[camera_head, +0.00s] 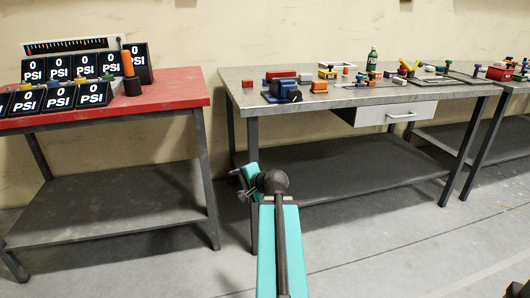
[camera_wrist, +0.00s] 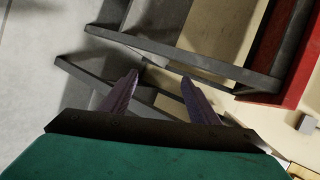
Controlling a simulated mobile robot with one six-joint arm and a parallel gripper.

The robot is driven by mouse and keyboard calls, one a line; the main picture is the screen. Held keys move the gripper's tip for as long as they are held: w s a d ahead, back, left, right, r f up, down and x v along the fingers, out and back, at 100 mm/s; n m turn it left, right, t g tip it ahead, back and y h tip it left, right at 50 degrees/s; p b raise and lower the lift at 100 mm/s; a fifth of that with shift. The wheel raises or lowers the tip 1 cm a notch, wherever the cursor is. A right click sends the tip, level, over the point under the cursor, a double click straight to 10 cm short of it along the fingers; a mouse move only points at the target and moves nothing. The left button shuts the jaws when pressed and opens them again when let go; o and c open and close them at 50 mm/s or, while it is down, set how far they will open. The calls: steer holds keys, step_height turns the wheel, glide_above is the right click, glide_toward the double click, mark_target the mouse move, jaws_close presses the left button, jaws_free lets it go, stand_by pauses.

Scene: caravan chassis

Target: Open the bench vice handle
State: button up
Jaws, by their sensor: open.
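A small blue object (camera_head: 284,89) that looks like the bench vice sits near the left front of the grey metal-topped bench (camera_head: 345,97). It has a dark part at its front, and its handle is too small to make out. My gripper (camera_head: 240,178) is in front of the bench, below its top and well apart from the vice. In the wrist view the two purple-grey fingers of my gripper (camera_wrist: 160,80) are spread with nothing between them. The vice does not show in the wrist view.
A red-topped bench (camera_head: 170,94) with several PSI displays (camera_head: 94,93) stands left; its red edge (camera_wrist: 290,90) shows in the wrist view. An orange block (camera_head: 319,86) and a red block (camera_head: 281,75) lie near the vice. A gap separates the benches. The front floor is clear.

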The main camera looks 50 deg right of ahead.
steer(key=a+f+n+g+y, duration=0.6)
steer(key=a+f+n+g, duration=0.25)
steer(key=a+f, duration=2.25)
steer(key=s+a+f+n+g, duration=0.4)
steer(key=s+a+f+n, duration=0.2)
steer(key=s+a+f, duration=0.5)
steer(key=s+a+f+n+g+h, duration=0.1)
steer(key=s+a+f+n+g, duration=0.1)
steer(key=s+f, duration=0.2)
steer(key=s+a+f+n+g+h, duration=0.2)
steer(key=s+f+n, duration=0.1)
steer(key=s, duration=0.8)
steer(key=shift+s+a+f+n, duration=0.15)
steer(key=shift+a+f+n, duration=0.25)
steer(key=shift+f, duration=0.4)
